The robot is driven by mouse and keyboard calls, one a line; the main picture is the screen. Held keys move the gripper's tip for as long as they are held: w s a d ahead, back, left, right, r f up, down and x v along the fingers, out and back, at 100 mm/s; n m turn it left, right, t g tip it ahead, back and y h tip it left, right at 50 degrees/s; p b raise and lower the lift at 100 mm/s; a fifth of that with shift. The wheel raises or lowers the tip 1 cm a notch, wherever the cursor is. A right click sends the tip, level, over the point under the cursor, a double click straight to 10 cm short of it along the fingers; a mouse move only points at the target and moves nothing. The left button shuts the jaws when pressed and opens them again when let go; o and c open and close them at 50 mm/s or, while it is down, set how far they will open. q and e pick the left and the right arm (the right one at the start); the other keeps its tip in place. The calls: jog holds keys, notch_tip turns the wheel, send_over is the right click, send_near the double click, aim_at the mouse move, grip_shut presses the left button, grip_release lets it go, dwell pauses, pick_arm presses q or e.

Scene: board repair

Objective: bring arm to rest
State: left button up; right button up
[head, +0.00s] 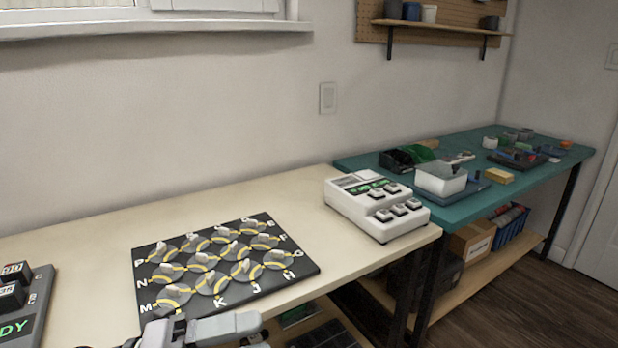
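A grey gripper or arm part of mine (215,328) shows at the bottom edge, just in front of the black board. It appears to come in from the lower left, so I take it as my left one. It is cut off by the frame edge, and I cannot tell whether its fingers are open or shut. I see nothing held in it. My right gripper is not in view. The black board (298,270) lies flat on the pale table, with several grey round knobs with yellow tracks and white letters.
The pale table (85,250) is clear behind the board. A dark device with a green display (25,310) is at the left edge. A teal bench (465,210) with assorted items stands beyond.

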pick_arm(q)
jog(key=w+a+f+n+t+y, duration=0.1)
jog(key=a+f+n+t+y, duration=0.45)
jog(key=n, duration=0.65)
jog(key=w+a+f+n+t+y, duration=0.25)
jog(key=f+n+t+y, duration=0.5)
jog(key=n, duration=0.45)
jog(key=s+a+f+n+g+y, duration=0.3)
jog(key=s+f+n+g, duration=0.45)
jog(key=s+f, duration=0.75)
notch_tip(320, 180, up, 11)
jog(key=w+a+p, duration=0.1)
jog(key=w+p, duration=0.1)
jog(key=p, duration=1.2)
jog(key=shift+w+a+f+y, duration=0.15)
jog(key=shift+w+y, duration=0.15)
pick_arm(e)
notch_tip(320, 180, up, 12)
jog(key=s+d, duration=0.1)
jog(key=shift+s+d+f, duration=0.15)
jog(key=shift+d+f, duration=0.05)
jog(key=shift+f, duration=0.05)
pick_arm(q)
jog(key=shift+m, duration=0.25)
